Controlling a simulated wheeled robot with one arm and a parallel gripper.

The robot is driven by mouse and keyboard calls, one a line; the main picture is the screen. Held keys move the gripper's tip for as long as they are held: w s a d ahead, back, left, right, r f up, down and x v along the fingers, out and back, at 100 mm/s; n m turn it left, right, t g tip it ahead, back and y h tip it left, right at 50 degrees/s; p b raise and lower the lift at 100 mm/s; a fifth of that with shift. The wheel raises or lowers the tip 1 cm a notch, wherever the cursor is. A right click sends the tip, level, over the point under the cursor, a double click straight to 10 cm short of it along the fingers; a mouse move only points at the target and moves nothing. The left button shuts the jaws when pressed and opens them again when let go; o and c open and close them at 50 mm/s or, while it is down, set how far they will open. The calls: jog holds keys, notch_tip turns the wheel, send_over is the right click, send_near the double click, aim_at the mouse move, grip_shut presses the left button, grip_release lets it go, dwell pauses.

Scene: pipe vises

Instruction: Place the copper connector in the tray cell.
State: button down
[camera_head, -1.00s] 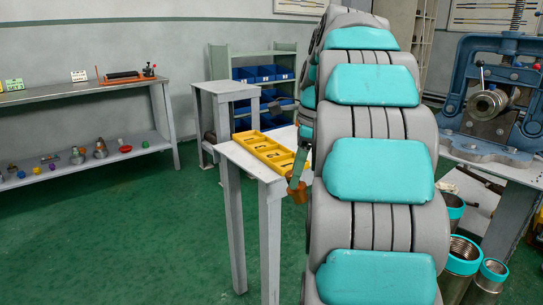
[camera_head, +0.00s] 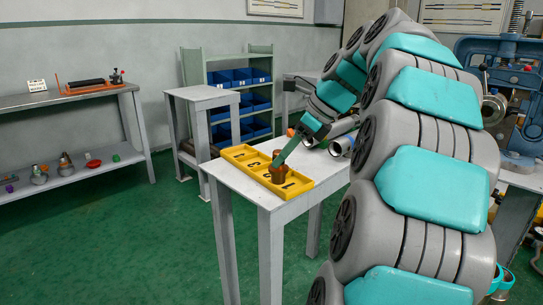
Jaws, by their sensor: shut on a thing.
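The copper connector (camera_head: 278,176) is a short brown-orange cylinder, roughly upright over the near half of the yellow tray (camera_head: 300,190). My gripper (camera_head: 280,161) comes down at a slant from the upper right and is shut on the connector's upper part.
Metal pipe pieces (camera_head: 342,146) and an orange piece (camera_head: 291,132) lie on the table behind the tray. A taller grey stand (camera_head: 201,93) is behind the table's left side. A shelf with blue bins (camera_head: 222,77) stands at the back. The near table surface is bare.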

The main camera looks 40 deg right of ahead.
jog(key=shift+w+d+f+p, duration=0.1)
jog(key=shift+w+d+f, duration=0.85)
jog(key=shift+w, duration=0.8)
jog(key=shift+w+d+f+p, duration=0.15)
jog(key=shift+w+d+f, duration=0.45)
jog(key=shift+w+d, duration=0.85)
jog(key=shift+w+d+f+p, duration=0.1)
jog(key=shift+w+d+f, duration=0.7)
jog(key=shift+w, duration=1.2)
jog(key=c, duration=0.6)
grip_release()
